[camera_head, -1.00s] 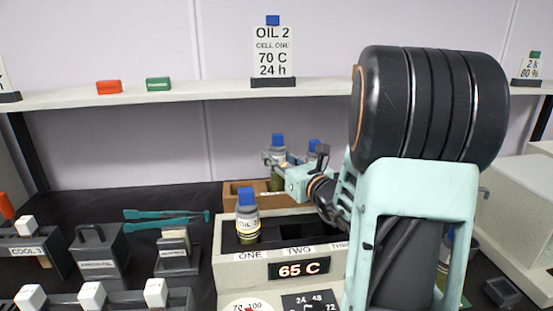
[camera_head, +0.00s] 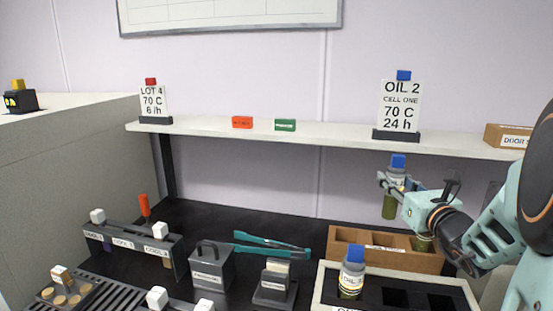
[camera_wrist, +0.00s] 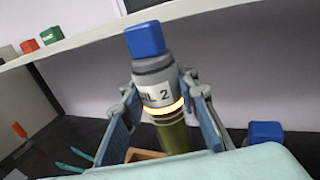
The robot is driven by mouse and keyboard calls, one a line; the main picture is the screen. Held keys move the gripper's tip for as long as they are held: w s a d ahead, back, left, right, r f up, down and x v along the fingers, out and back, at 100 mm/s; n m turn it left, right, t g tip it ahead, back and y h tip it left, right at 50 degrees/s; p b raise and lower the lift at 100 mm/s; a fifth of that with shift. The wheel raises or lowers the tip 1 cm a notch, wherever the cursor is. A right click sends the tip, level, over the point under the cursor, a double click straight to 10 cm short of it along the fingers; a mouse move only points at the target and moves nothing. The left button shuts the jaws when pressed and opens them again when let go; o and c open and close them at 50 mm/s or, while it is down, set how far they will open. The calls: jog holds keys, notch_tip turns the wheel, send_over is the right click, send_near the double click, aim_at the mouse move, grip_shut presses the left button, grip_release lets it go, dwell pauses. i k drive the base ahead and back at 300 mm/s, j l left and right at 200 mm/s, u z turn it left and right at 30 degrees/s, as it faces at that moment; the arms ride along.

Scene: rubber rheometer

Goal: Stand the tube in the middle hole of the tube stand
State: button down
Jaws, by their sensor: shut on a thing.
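My gripper (camera_head: 393,184) is shut on a blue-capped tube (camera_head: 390,207) with dark green contents and a grey collar. In the wrist view the held tube (camera_wrist: 172,137) sits slightly tilted between the two fingers, its label partly hidden and ending in "L 2". In the head view it hangs above the wooden stand (camera_head: 345,255), apart from its rim.
A blue-capped tube (camera_head: 350,283) stands in the left cell of the pale heater block (camera_head: 322,294) in front. A dark rack marked COOL (camera_head: 178,258), teal tweezers (camera_head: 270,245) and a handled block (camera_head: 210,270) lie left. The shelf (camera_head: 340,133) runs above and behind.

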aim_at(382, 253)
jog(key=k+l, duration=0.15)
jog(key=k, duration=0.6)
jog(key=k+l, duration=0.1)
jog(key=k, duration=0.65)
